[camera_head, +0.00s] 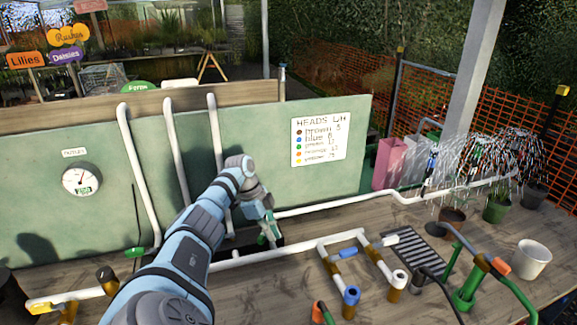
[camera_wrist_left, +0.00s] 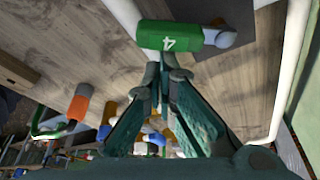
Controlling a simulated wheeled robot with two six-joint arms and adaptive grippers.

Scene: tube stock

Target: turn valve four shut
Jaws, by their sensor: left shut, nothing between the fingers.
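Valve four shows in the left wrist view as a green body or handle (camera_wrist_left: 170,37) marked with a white 4, lying across a white pipe, with a grey-blue end piece (camera_wrist_left: 222,38) at its right. My left gripper (camera_wrist_left: 164,72) is shut and empty, its dark green fingertips together just below the green part. I cannot tell whether they touch it. In the head view my left gripper (camera_head: 268,232) reaches down by the pipes at the foot of the green board; I cannot make out valve four there. My right gripper is not in view.
White pipes (camera_head: 300,247) run along the wooden bench. Right of my arm stand blue and white-capped pipe stubs (camera_head: 351,296), a drain grate (camera_head: 418,250), a green fitting (camera_head: 466,295) and a white pot (camera_head: 530,259). The green board (camera_head: 262,135) stands behind; water sprays at right.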

